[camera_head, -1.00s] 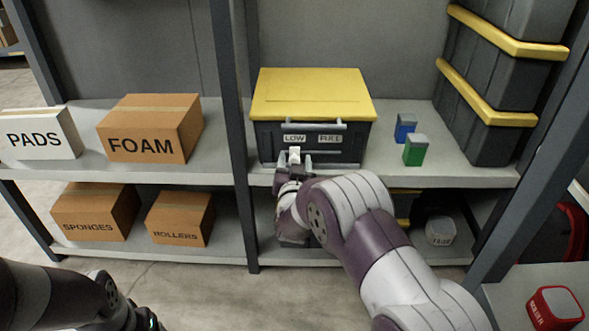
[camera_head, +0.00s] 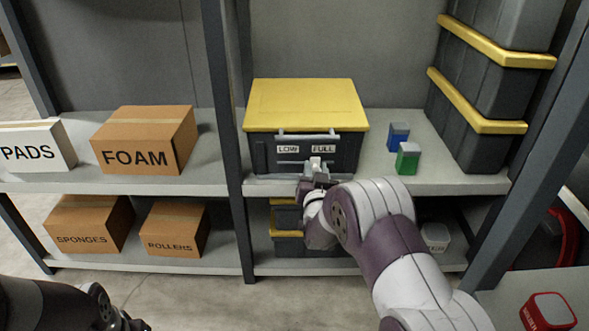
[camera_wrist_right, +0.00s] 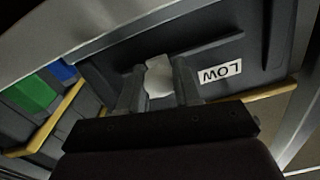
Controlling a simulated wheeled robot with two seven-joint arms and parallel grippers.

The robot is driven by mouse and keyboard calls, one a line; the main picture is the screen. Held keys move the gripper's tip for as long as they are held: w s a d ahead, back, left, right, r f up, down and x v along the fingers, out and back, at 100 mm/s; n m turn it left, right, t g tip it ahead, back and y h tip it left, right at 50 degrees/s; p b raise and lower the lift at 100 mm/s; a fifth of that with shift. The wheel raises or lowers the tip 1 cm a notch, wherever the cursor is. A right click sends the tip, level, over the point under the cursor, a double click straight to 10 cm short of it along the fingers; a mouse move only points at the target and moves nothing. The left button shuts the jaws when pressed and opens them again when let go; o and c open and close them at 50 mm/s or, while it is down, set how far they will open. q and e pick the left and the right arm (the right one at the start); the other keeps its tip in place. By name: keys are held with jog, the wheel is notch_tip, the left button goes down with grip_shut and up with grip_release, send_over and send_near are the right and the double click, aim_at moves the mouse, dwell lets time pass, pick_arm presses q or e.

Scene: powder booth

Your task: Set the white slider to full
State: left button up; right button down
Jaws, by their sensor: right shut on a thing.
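The white slider (camera_head: 316,162) is on the front of the dark bin with a yellow lid (camera_head: 306,103). In the head view it stands just below the FULL label (camera_head: 325,149), nearer its left part, and right of the LOW label (camera_head: 288,150). My right gripper (camera_head: 315,169) is at the slider. In the right wrist view its two fingers (camera_wrist_right: 159,84) are shut on the white slider (camera_wrist_right: 158,72), one on each side, with the LOW label (camera_wrist_right: 220,72) to the right. The FULL label is hidden there. My left arm shows at the lower left; its gripper is out of frame.
A blue block (camera_head: 398,136) and a green block (camera_head: 408,158) stand right of the bin. Stacked dark crates (camera_head: 480,90) are farther right. A grey shelf post (camera_head: 226,150) is close on the left, with the FOAM box (camera_head: 140,145) beyond it.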

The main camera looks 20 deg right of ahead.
jog(key=shift+s+d, duration=0.15)
jog(key=shift+d, duration=0.45)
jog(key=shift+s+d, duration=0.15)
jog(key=shift+d, duration=0.45)
jog(key=c, duration=1.2)
grip_release()
jog(key=o, duration=0.4)
jog(key=shift+s+d, duration=0.1)
jog(key=shift+d, duration=0.05)
jog(key=shift+s+p, duration=0.15)
jog(key=shift+p, duration=0.15)
jog(key=p+v, duration=0.5)
jog(key=v, duration=0.7)
jog(key=shift+a, duration=0.2)
